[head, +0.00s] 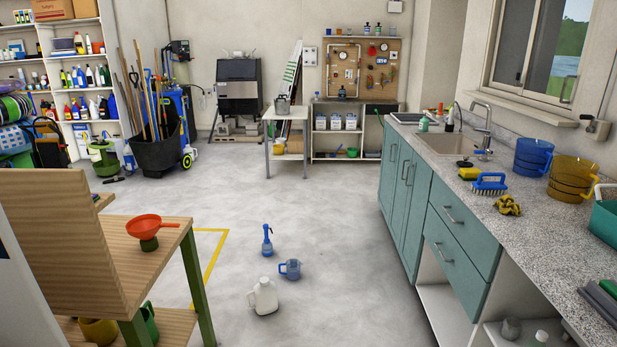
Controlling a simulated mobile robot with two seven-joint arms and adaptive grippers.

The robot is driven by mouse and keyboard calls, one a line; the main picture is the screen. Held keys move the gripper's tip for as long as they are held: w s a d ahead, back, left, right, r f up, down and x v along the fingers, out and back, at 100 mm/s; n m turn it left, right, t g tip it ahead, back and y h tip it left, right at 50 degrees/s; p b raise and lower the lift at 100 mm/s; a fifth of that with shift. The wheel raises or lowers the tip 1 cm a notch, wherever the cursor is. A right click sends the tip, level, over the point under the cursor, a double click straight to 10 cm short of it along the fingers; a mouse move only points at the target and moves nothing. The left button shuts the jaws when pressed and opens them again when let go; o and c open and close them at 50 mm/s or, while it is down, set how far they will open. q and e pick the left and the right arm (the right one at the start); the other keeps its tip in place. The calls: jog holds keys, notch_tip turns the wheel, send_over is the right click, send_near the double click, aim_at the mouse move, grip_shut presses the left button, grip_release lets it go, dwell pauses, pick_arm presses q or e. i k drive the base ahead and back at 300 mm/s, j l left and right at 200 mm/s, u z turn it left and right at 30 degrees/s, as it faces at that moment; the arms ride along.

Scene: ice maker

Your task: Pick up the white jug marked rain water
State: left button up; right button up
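A white jug (265,297) with a side handle stands upright on the grey concrete floor, near the bottom middle of the head view. It is too small for me to read any marking on it. A blue measuring jug (291,269) stands just behind it to the right, and a blue spray bottle (267,241) stands farther back. Neither of my grippers shows in the head view.
A wooden workbench (120,245) with a red funnel (150,227) stands at the left. Teal cabinets (425,200) with a sink counter run along the right. The floor (340,220) between them is mostly clear. Yellow tape (217,256) marks the floor beside the bench.

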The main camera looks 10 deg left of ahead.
aim_at(266, 300)
jog(key=i+u, duration=0.1)
jog(key=i, duration=0.45)
jog(key=i+l+u, duration=0.1)
jog(key=i, duration=0.45)
jog(key=i+l+u, duration=0.1)
jog(key=i, duration=0.45)
